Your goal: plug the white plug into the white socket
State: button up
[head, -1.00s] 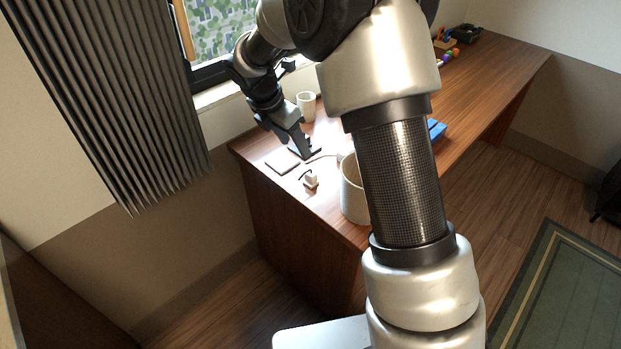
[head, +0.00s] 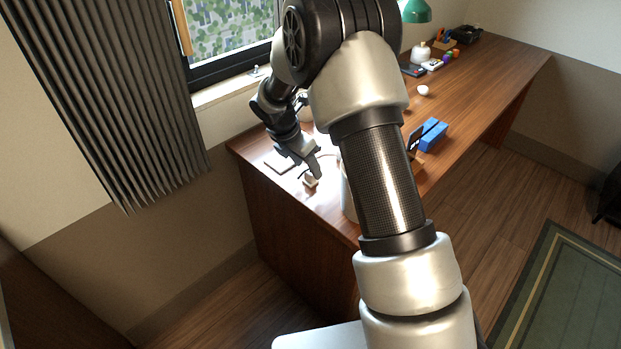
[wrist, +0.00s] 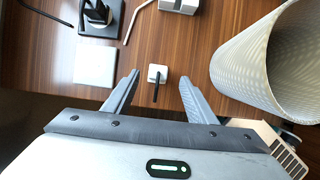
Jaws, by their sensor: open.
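A small white plug (wrist: 158,72) with a short black cord or stem lies on the wooden desk. It also shows in the head view (head: 310,182), near the desk's left end. My gripper (wrist: 158,78) is open, with one finger on each side of the plug in the wrist view; I cannot tell how far above it the fingers are. In the head view my gripper (head: 317,174) is right at the plug. A white block (wrist: 179,4), cut off by the top edge of the wrist view, may be the white socket; its face is not clear.
A large white cylindrical container (wrist: 262,62) stands close to the right finger. A pale flat square (wrist: 95,63) lies at left, with a black stand (wrist: 98,20) behind it. A thin cable (wrist: 137,22) runs nearby. A blue object (head: 432,134) sits farther along the desk.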

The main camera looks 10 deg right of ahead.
aim_at(309, 172)
jog(key=b+x, duration=0.1)
jog(key=x, duration=0.4)
jog(key=shift+w+a+f, duration=0.15)
jog(key=c, duration=1.1)
notch_tip(309, 172, up, 10)
jog(key=shift+r+p, duration=0.1)
jog(key=shift+p, duration=0.85)
